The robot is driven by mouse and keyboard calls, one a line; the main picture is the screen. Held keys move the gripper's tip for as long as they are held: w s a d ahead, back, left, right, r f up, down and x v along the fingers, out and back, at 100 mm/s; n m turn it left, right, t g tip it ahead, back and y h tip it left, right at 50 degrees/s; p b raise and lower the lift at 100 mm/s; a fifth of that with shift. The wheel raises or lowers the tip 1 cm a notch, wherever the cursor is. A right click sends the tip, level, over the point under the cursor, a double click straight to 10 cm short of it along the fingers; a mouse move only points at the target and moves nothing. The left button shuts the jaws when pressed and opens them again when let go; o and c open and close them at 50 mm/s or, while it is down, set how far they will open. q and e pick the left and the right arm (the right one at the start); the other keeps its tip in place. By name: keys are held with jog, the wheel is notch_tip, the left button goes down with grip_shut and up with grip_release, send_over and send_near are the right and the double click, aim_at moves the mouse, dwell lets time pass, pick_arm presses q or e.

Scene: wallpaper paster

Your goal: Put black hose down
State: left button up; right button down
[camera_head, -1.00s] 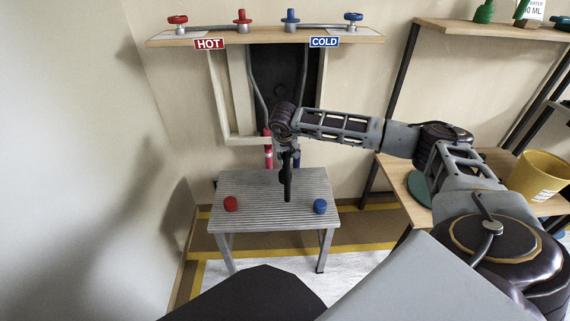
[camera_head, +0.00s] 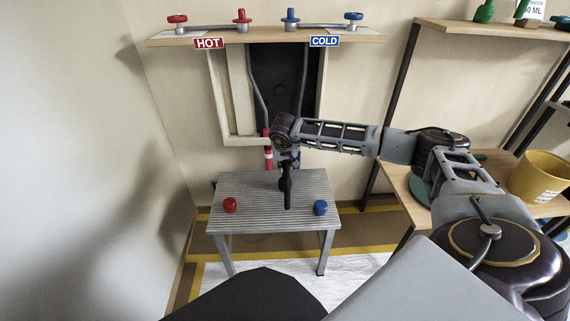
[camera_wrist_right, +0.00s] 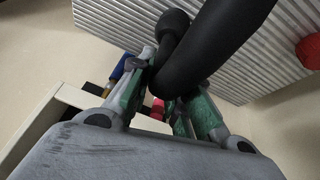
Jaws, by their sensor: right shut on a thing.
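The black hose (camera_head: 288,190) is held upright by my right gripper (camera_head: 287,160), at the ribbed grey table (camera_head: 250,186). In the right wrist view the black hose (camera_wrist_right: 205,50) lies between the green-padded fingers of my right gripper (camera_wrist_right: 160,95), which are shut on it. I cannot tell whether the hose's lower end touches the table top. My left gripper is not in view.
A red cap (camera_head: 230,205) and a blue cap (camera_head: 320,207) stand on the table on either side of the hose. Red (camera_head: 268,155) pipe ends stand behind the table. A shelf with HOT (camera_head: 208,43) and COLD (camera_head: 324,41) labels is above. A yellow bucket (camera_head: 540,175) stands on the right bench.

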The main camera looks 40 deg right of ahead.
jog(key=c, duration=1.3)
grip_release()
jog(key=shift+s+a+r, duration=0.15)
jog(key=shift+r, duration=0.45)
jog(key=p+v, duration=0.3)
jog(key=v, duration=0.6)
jog(key=shift+r, duration=0.1)
jog(key=shift+p+v, duration=0.35)
jog(key=shift+v, duration=0.45)
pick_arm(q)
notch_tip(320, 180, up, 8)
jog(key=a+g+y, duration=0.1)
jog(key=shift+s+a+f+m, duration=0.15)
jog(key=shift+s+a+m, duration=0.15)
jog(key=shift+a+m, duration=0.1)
